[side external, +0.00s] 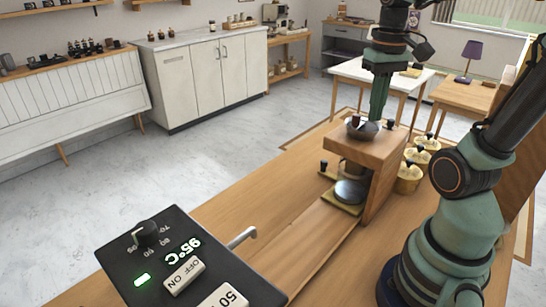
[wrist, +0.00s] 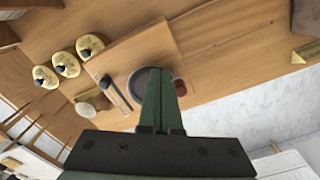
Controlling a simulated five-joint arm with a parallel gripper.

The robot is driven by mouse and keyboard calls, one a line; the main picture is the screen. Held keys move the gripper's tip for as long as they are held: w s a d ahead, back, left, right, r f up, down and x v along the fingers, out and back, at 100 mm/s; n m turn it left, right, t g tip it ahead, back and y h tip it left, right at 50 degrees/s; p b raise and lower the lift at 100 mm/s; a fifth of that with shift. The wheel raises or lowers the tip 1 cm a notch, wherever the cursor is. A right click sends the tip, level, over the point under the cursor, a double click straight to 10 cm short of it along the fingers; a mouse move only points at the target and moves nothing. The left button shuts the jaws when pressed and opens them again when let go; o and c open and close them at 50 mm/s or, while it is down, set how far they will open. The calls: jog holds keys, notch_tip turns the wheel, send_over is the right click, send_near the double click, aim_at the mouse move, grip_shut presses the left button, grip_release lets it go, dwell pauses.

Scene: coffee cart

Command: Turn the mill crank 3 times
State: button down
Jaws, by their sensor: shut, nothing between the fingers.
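The mill is a wooden stand (side external: 385,147) with a dark round top part (side external: 362,132). A small reddish-brown knob (side external: 353,121) stands at its left edge; it looks like the crank's handle, but the crank arm cannot be made out. In the wrist view the knob (wrist: 180,87) shows just right of my fingers, and the dark round part (wrist: 139,82) lies partly behind them. My gripper (side external: 376,118) points down with its fingertips at or just above the dark top; I cannot tell whether they touch it. In the wrist view my gripper (wrist: 155,72) is shut and empty.
Several brass-coloured canisters (side external: 409,177) stand right of the mill, close to my arm. A grey disc (side external: 350,191) sits low at the mill's front. A black control panel (side external: 160,255) with a lever is nearer the camera. The wooden counter (side external: 270,235) between is mostly clear.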

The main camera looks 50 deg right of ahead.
aim_at(360, 115)
jog(key=shift+f, duration=1.5)
dwell(0.4)
jog(key=shift+r, duration=0.9)
jog(key=shift+w+a, duration=0.35)
jog(key=shift+w, duration=0.35)
jog(key=shift+w+a, duration=0.35)
jog(key=shift+w, duration=0.35)
jog(key=shift+w+d, duration=0.15)
jog(key=shift+w, duration=1.1)
jog(key=shift+w+d, duration=0.2)
jog(key=shift+w, duration=0.1)
jog(key=w+d, duration=0.2)
jog(key=shift+d, duration=0.75)
